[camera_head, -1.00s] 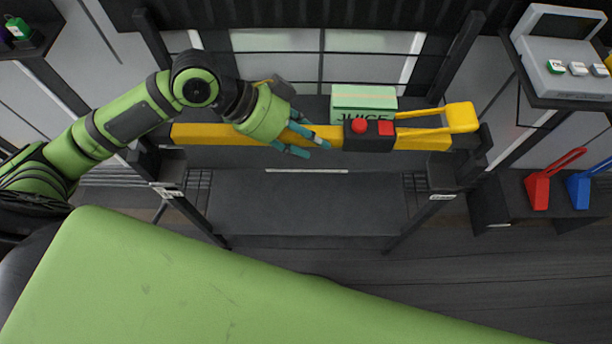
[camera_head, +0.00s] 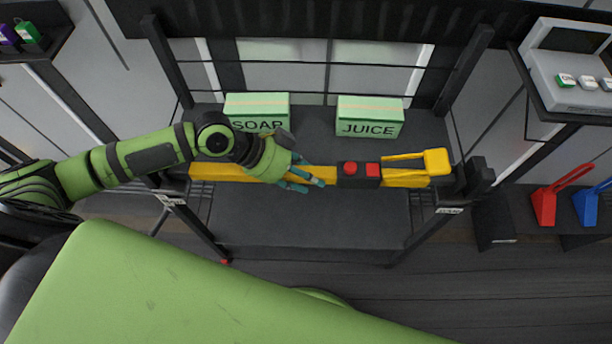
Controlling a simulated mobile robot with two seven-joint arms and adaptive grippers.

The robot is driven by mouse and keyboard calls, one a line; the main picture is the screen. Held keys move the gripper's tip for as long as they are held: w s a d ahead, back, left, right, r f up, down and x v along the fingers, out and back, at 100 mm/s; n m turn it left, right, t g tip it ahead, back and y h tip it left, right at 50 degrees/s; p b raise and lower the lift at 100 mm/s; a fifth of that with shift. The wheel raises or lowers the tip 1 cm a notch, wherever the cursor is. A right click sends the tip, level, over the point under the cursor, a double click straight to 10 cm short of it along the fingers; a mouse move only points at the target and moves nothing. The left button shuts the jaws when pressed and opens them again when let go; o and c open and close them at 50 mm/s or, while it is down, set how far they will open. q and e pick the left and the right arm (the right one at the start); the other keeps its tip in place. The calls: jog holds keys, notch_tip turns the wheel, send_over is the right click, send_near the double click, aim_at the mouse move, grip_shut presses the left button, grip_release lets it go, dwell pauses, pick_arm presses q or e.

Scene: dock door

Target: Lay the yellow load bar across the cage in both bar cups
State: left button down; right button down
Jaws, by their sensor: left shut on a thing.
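My left gripper (camera_head: 303,179) is shut on the yellow load bar (camera_head: 212,172) near its middle. The bar lies crosswise over the cage's front opening, roughly level. It has a black block with red buttons (camera_head: 358,174) and a yellow lever handle (camera_head: 436,162) toward its right end. The right dark bar cup (camera_head: 477,177) is at the right front post, just beside the bar's right end. The left cup area is partly hidden by my left forearm. I cannot tell whether either bar end sits in its cup. My right gripper is not in view.
Green boxes marked SOAP (camera_head: 257,112) and JUICE (camera_head: 369,118) stand in the cage behind the bar. A grey console (camera_head: 572,75) sits on a shelf at upper right. Red (camera_head: 545,207) and blue (camera_head: 586,207) handled objects rest on a low dark stand at right.

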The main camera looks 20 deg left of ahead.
pick_arm(q)
jog(key=shift+w+f, duration=0.1)
jog(key=shift+f, duration=0.25)
jog(key=shift+f, duration=0.2)
jog(key=c, duration=0.7)
grip_release()
jog(key=shift+f, duration=0.1)
